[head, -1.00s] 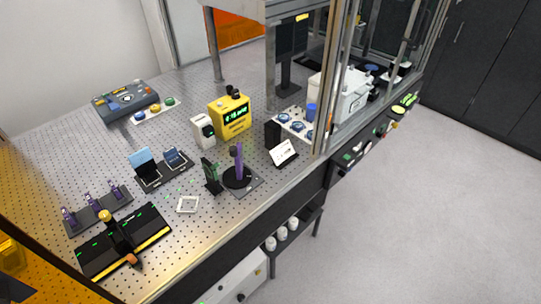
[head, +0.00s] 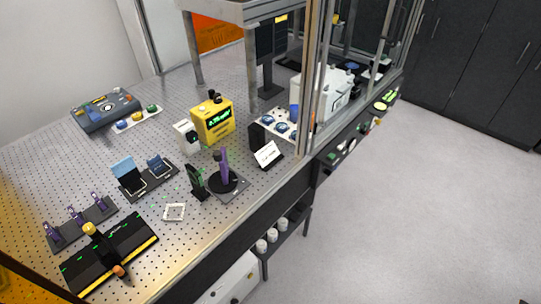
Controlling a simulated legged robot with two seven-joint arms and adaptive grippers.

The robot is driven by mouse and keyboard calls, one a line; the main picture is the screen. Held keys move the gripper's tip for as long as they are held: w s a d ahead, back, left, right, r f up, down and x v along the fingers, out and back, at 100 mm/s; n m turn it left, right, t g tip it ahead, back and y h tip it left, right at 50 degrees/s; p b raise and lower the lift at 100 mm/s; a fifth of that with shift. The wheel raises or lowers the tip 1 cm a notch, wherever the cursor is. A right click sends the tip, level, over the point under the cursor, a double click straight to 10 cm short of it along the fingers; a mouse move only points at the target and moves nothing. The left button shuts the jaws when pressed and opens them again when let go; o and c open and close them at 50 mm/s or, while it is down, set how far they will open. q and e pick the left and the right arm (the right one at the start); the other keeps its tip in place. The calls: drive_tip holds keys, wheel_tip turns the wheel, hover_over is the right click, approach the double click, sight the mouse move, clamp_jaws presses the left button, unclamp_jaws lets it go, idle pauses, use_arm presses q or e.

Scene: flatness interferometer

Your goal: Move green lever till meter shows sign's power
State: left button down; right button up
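A yellow meter (head: 213,121) with a lit green display stands mid-table on the perforated optical bench (head: 75,150); its digits are too small to read. A small white sign (head: 267,154) leans on a dark stand to the right of it; its writing is not legible. A purple upright (head: 224,165) stands on a round black base in front of the meter. A dark upright piece with green on it (head: 197,181) stands just left of that. I cannot tell which part is the green lever. Neither of my grippers is in view.
A grey-blue console (head: 105,110) and a strip of coloured knobs (head: 137,117) sit at back left. A black rail plate with a yellow edge (head: 110,252) lies front left. Metal frame posts (head: 310,75) rise at right. Open grey floor (head: 400,210) lies right of the bench.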

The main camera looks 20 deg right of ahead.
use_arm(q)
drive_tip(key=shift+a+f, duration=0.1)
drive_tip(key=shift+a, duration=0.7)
